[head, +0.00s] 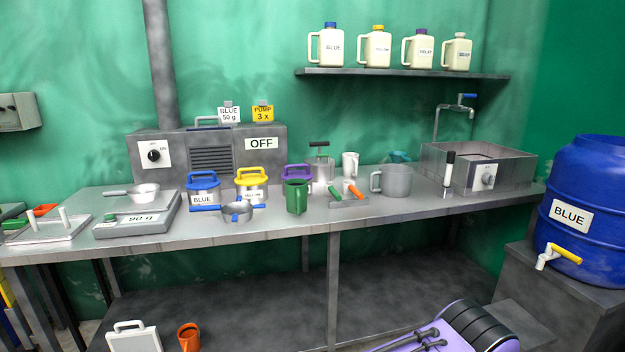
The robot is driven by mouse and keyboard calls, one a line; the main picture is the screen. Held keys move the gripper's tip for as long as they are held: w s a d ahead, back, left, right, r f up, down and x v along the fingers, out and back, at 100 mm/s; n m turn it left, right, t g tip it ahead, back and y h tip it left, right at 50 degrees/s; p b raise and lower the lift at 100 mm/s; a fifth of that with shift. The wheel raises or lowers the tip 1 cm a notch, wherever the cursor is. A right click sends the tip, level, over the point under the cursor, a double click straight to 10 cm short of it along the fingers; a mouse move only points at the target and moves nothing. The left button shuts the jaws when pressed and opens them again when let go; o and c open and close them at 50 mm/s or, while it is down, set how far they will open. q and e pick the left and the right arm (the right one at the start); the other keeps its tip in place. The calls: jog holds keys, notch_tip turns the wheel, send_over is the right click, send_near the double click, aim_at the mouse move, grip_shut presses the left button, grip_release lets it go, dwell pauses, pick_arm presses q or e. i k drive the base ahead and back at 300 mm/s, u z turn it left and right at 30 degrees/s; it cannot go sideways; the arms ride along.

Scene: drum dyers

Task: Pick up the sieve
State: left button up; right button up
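A shallow round metal pan with a blue handle on each side, which looks like the sieve (237,212), sits near the front edge of the metal table (290,224). It stands in front of the blue-lidded and yellow-lidded tins and left of a green jug (296,197). Its mesh is too small to make out. Neither of my grippers is in view, and nothing is touching the sieve.
Blue-lidded (203,187) and yellow-lidded (251,182) tins stand close behind. A scale (137,222) bearing a small pan (145,191) is on the left. A grey jug (394,181) and basin (480,166) are on the right. A blue barrel (590,205) stands far right.

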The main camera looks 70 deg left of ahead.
aim_at(237, 212)
jog(key=u, duration=2.85)
jog(key=i, duration=0.9)
